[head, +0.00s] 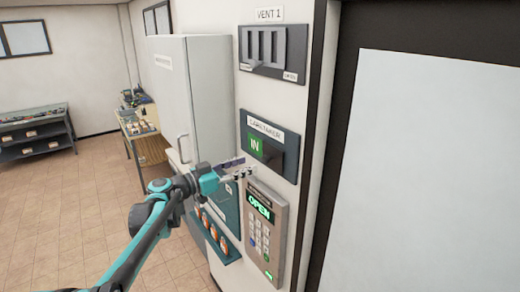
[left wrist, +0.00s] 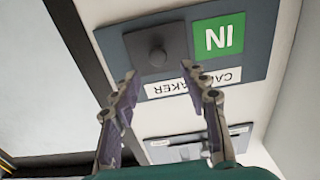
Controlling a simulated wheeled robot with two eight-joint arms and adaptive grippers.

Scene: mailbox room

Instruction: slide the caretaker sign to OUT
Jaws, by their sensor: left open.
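The caretaker sign (head: 290,162) is a dark wall panel with a white CARETAKER label (head: 266,129) and a green IN field (head: 256,145). In the left wrist view the sign shows upside down, with the green IN field (left wrist: 219,38) beside a dark square slider plate with a round knob (left wrist: 157,57). The plate covers the other side of the sign. My left gripper (head: 246,168) is open and empty, just below and in front of the sign. In the left wrist view its fingers (left wrist: 158,75) lie either side of the knob's line, apparently short of it. My right gripper is not in view.
A keypad (head: 262,225) reading OPEN is below the sign, and the VENT 1 panel (head: 273,50) above. A teal panel with several orange items (head: 211,232) is at lower left. A grey cabinet (head: 205,85) stands left, a dark-framed door (head: 425,160) right. The floor at left is clear.

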